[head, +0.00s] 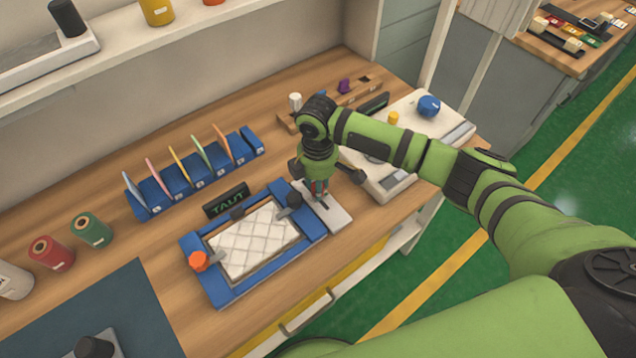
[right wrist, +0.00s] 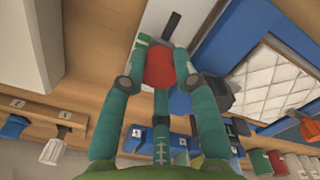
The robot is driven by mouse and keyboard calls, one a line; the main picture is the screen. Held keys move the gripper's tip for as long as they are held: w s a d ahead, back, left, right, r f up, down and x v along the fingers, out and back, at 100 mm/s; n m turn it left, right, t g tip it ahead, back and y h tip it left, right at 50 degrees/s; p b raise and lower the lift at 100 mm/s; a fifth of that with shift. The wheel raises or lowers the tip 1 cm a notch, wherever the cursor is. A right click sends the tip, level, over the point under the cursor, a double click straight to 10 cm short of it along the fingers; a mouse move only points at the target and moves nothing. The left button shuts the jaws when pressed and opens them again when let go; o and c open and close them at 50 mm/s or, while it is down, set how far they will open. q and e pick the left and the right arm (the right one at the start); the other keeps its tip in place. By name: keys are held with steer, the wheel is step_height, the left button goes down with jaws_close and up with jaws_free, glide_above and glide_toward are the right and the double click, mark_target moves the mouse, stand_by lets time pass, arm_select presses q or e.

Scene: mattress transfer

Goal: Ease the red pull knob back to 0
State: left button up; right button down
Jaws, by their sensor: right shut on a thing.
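The red pull knob (right wrist: 160,68) sits between the fingers of my right gripper (right wrist: 165,50) in the right wrist view. The fingers are closed on it from both sides. In the head view my right gripper (head: 318,188) points down over a pale slotted plate (head: 336,217) at the right end of the blue frame. Only a sliver of red shows there between the fingers. A dark slot (right wrist: 172,24) runs on from the knob in the right wrist view. I cannot read any scale or the 0 mark. My left gripper is not in view.
The blue frame (head: 222,285) holds a quilted white mattress (head: 253,240), with an orange knob (head: 198,261) at its left corner. A sign reading TAUT (head: 227,200) stands behind. A pale device with a blue knob (head: 429,105) lies right of my gripper.

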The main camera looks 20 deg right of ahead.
mark_target(304, 182)
steer(key=w, duration=0.1)
steer(key=w+a+b, duration=0.1)
steer(key=w, duration=0.1)
steer(key=w+b, duration=0.1)
steer(key=shift+w+a+f, duration=0.15)
steer(key=shift+w+a, duration=0.3)
steer(key=shift+w, duration=0.2)
steer(key=shift+r, duration=0.25)
steer(key=c, duration=0.9)
jaws_free()
steer(key=shift+c, duration=0.2)
steer(key=shift+w+f, duration=0.1)
steer(key=shift+w, duration=0.05)
